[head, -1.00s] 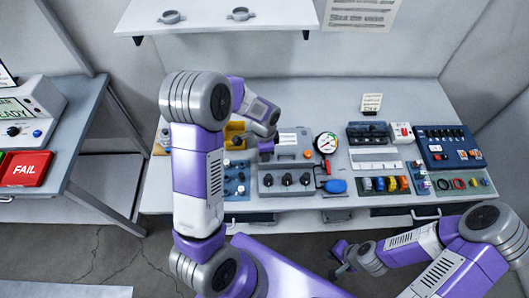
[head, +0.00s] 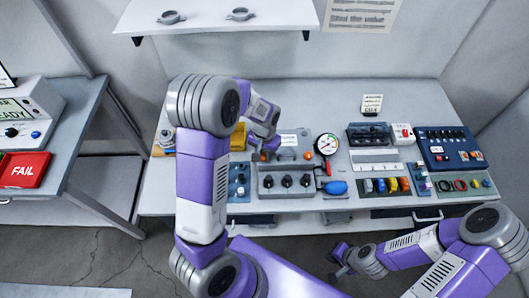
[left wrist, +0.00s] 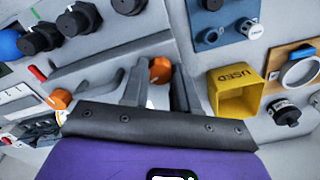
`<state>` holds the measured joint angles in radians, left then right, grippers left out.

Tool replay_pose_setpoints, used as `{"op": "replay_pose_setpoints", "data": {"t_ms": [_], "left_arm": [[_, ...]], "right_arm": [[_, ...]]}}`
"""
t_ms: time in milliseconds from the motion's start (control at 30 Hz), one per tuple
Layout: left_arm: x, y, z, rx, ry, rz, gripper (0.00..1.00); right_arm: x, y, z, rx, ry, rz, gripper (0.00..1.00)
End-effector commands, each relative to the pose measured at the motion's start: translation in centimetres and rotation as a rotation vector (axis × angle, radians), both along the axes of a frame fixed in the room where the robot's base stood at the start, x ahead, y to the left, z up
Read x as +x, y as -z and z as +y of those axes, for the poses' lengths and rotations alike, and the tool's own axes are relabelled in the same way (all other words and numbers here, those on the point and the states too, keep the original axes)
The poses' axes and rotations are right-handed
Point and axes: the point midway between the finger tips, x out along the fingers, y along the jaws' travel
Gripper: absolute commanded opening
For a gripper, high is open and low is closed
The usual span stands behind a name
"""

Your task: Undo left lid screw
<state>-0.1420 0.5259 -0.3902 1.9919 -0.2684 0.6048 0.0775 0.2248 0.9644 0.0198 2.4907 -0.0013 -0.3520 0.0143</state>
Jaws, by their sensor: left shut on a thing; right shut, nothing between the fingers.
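The left lid screw, an orange knob (left wrist: 160,70), sits between the two fingers of my left gripper (left wrist: 158,88) in the left wrist view. The gripper is shut on it. In the head view my left gripper (head: 265,152) is low over the left part of the grey housing (head: 262,188), and the arm partly hides it. The right lid screw, another orange knob (head: 307,155), stands free on the lid; it also shows in the left wrist view (left wrist: 60,98). My right gripper (head: 338,262) is shut and empty, in front of the bench.
A yellow bin marked USED (left wrist: 236,94) stands left of the housing in the head view (head: 238,138). A round gauge (head: 327,144) stands right of it, with a blue bulb (head: 337,187) in front. Black knobs (head: 287,181) line the housing's front.

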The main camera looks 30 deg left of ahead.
Motion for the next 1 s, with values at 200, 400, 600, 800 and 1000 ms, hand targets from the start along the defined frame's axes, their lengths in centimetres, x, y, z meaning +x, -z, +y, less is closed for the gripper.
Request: {"op": "replay_pose_setpoints", "data": {"t_ms": [200, 400, 600, 800, 1000], "left_arm": [[0.1, -0.1, 0.0, 0.001, -0.207, -0.001, 0.0], [0.0, -0.1, 0.0, 0.001, -0.396, -0.001, 0.0], [0.0, -0.2, 0.0, 0.001, -0.586, -0.001, 0.0], [0.0, -0.2, 0.0, 0.001, -0.775, -0.001, 0.0], [0.1, -0.2, 0.0, 0.001, -0.94, -0.002, 0.0]], "right_arm": [[0.0, -0.4, 0.0, 0.0, 0.0, 0.0, 0.0], [0.0, -1.0, 0.0, 0.0, 0.0, 0.0, 0.0], [0.0, -1.7, 0.0, 0.0, 0.0, 0.0, 0.0], [0.0, -2.6, 0.0, 0.0, 0.0, 0.0, 0.0], [0.0, -3.5, 0.0, 0.0, 0.0, 0.0, 0.0]]}}
